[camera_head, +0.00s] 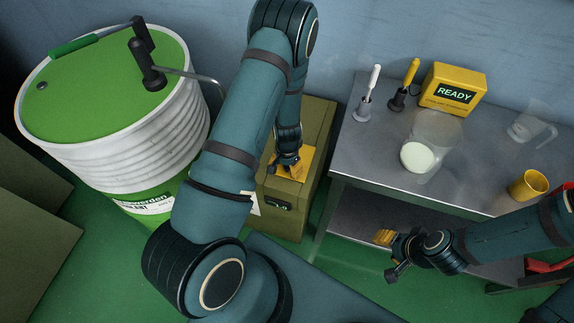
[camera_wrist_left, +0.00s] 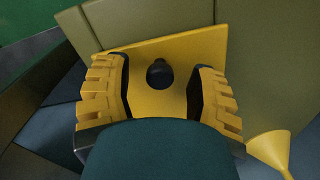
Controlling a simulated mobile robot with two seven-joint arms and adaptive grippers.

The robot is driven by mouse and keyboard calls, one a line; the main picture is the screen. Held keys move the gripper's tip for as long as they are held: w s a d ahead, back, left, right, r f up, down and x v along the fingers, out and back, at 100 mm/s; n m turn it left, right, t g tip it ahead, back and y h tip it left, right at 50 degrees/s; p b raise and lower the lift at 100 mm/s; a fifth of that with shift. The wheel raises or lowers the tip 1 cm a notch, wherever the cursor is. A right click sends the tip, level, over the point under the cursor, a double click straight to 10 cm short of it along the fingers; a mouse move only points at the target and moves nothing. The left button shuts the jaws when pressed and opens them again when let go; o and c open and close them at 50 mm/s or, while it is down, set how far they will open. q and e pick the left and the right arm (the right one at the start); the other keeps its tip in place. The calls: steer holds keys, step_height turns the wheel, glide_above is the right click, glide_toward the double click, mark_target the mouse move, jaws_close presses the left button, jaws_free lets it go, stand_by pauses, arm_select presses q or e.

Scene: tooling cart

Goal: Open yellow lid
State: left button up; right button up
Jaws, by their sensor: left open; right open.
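The yellow lid (camera_head: 301,166) is a flat square plate on top of the olive box (camera_head: 318,135). In the left wrist view the lid (camera_wrist_left: 205,44) has a dark round knob (camera_wrist_left: 160,73) in its middle. My left gripper (camera_head: 287,160) is over the lid. Its yellow ridged fingers (camera_wrist_left: 160,75) are open, one on each side of the knob and apart from it. In the head view the gripper and arm hide the knob and part of the lid. My right gripper (camera_head: 388,256) is open and empty in front of the grey cart, away from the lid.
A green-topped drum (camera_head: 105,90) with a pump stands left of the box. The grey cart (camera_head: 375,150) at right carries a yellow READY device (camera_head: 453,88), two upright tools, a clear vessel with pale contents (camera_head: 418,157) and a yellow cup (camera_head: 528,185).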

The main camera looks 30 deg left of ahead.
arm_select(q)
jaws_close()
steer(key=shift+r, duration=0.1)
arm_select(e)
steer(key=shift+r, duration=0.1)
